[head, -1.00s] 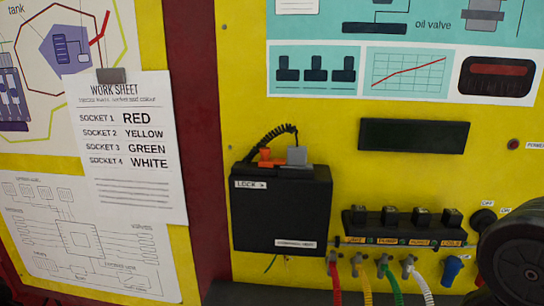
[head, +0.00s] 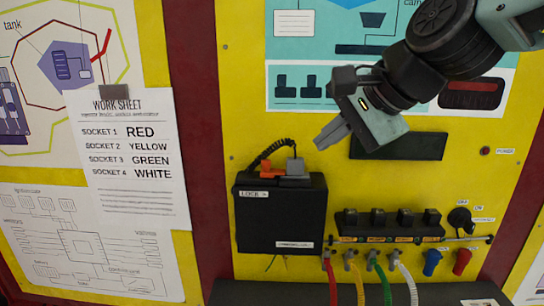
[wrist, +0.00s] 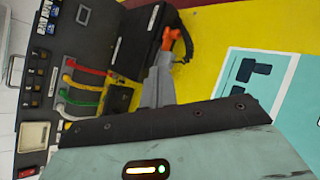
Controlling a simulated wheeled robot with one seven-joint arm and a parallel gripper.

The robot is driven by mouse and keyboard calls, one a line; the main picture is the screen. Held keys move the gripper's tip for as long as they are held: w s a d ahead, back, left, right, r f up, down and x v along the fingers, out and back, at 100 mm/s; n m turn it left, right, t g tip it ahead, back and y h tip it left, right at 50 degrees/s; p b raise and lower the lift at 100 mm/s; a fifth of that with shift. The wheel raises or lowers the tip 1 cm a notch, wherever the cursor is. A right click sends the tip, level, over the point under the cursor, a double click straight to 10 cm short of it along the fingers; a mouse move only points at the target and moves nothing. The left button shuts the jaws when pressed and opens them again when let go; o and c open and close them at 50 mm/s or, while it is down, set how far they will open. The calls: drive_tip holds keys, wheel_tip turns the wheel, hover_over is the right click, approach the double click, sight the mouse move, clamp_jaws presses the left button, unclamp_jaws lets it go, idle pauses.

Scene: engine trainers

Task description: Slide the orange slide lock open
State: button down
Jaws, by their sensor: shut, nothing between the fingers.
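The orange slide lock (head: 271,170) sits on top of the black box (head: 280,215), just left of a grey block (head: 296,169). The box carries a "LOCK >" label on its upper left. My gripper (head: 322,141) is shut and empty, above and right of the lock and clear of the box, with its fingers pointing down and left. In the wrist view, the grey fingers (wrist: 157,88) point up toward the orange lock (wrist: 171,37), partly overlapping the view of the box edge. Whether they are near to touching it cannot be told there.
A black coiled cable (head: 268,150) arches from the box top behind the lock. A row of black switches (head: 390,218) and colored plugs (head: 370,262) stand at the lower right. A work sheet (head: 130,160) hangs at left.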

drive_tip(key=shift+f, duration=0.1)
approach(269, 169)
wheel_tip(269, 169, down, 4)
drive_tip(key=shift+w+f, duration=0.1)
drive_tip(key=shift+w, duration=0.05)
drive_tip(key=shift+w+a+r+p, duration=0.25)
drive_tip(key=shift+w+a+p, duration=0.55)
drive_tip(key=shift+w, duration=0.1)
drive_tip(key=shift+w+a+f, duration=0.1)
drive_tip(key=shift+w+a, duration=0.4)
drive_tip(key=shift+w, duration=0.05)
